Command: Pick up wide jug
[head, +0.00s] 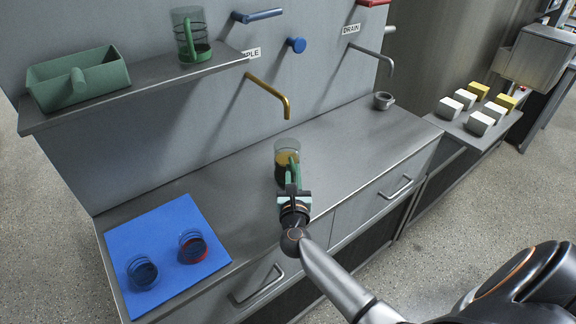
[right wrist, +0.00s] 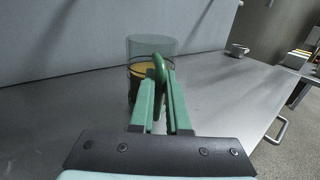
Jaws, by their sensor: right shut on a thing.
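The wide jug (head: 287,152) is a clear glass vessel with a green handle and yellowish-brown contents. It is upright on the steel counter, below the brass tap; whether it touches the counter is hard to tell. My right gripper (head: 292,188) is at the jug's near side, shut on its green handle. In the right wrist view the jug (right wrist: 148,62) stands just beyond the green fingers (right wrist: 164,100), with the handle between them. The lower part of the jug is partly hidden by the fingers. My left gripper is not in view.
A blue mat (head: 170,225) with two small glass cups lies at the counter's left. A shelf (head: 150,82) above holds a green bin and another green-handled jug. A brass tap (head: 270,92) hangs behind the jug. A small grey cup (head: 383,101) stands at right.

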